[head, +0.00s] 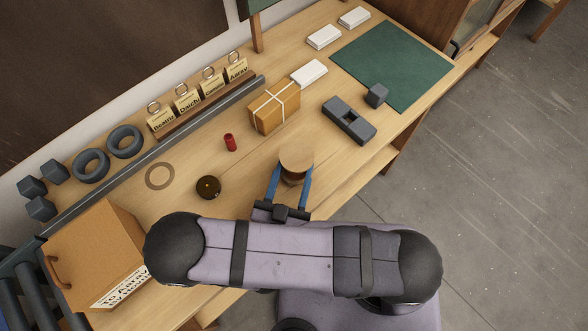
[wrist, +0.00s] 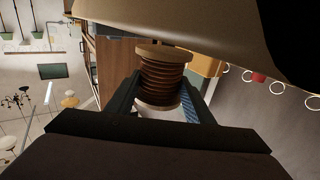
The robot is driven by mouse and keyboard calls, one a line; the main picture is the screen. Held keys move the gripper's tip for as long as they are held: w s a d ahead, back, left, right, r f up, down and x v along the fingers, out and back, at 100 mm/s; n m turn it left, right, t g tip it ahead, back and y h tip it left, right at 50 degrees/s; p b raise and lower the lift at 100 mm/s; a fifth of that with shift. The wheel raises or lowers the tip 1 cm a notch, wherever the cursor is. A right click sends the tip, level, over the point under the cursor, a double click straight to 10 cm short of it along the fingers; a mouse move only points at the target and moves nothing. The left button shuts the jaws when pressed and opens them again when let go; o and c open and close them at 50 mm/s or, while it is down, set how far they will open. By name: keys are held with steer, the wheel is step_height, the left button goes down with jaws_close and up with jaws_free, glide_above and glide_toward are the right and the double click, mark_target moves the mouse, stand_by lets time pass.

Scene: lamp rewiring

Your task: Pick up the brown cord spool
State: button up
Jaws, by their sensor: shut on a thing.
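The brown cord spool (head: 297,159) has a round tan wooden top and sits near the front edge of the workbench in the head view. My gripper (head: 289,181) is shut on it, with one blue finger on each side. In the wrist view the spool (wrist: 162,76) shows reddish-brown cord wound between two wooden flanges. It is between the dark fingers of my gripper (wrist: 161,92). I cannot tell whether the spool touches the bench or is held just above it. My arm hides part of the bench front.
A dark round object (head: 208,187), a flat ring (head: 160,176) and a small red spool (head: 230,142) lie left. A strapped orange box (head: 274,108) and grey slotted block (head: 349,121) stand behind. A green mat (head: 392,62) and a wooden box (head: 95,258) flank them.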

step_height(320, 180, up, 8)
steer(key=p, duration=0.5)
steer(key=shift+f+p, duration=0.2)
steer(key=shift+p, duration=0.15)
